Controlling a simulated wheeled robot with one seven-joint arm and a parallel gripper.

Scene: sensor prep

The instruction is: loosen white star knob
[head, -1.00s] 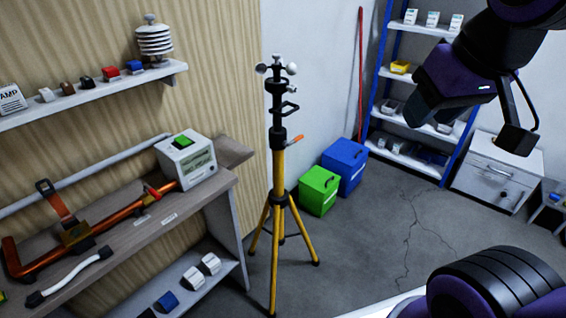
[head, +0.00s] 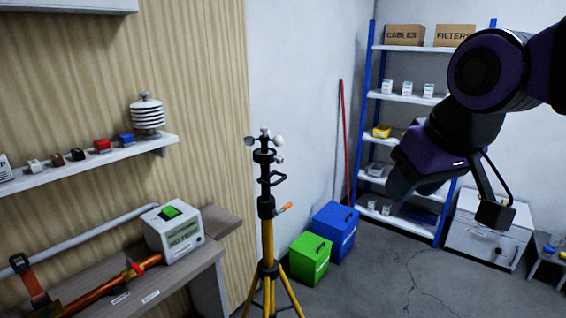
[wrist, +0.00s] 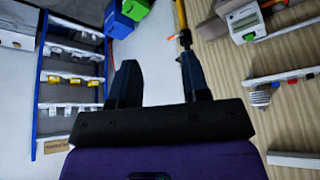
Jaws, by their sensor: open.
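A yellow tripod (head: 267,240) with a black upper mast (head: 265,185) stands upright left of the middle of the head view. Small cup-shaped white pieces (head: 278,141) sit at its top, and an orange lever (head: 285,208) sticks out lower down. I cannot surely pick out a white star knob on it. My gripper (wrist: 158,62) is open with nothing between its fingers. It is in the air, right of the tripod and apart from it in the head view. In the wrist view the tripod (wrist: 182,18) is partly hidden behind the right finger.
A workbench (head: 215,222) with a white-and-green device (head: 174,232) and an orange bar (head: 95,296) is at left, below a wall shelf (head: 95,163). Green (head: 310,259) and blue (head: 335,230) boxes stand behind the tripod. A blue-framed rack (head: 368,120) is at the back.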

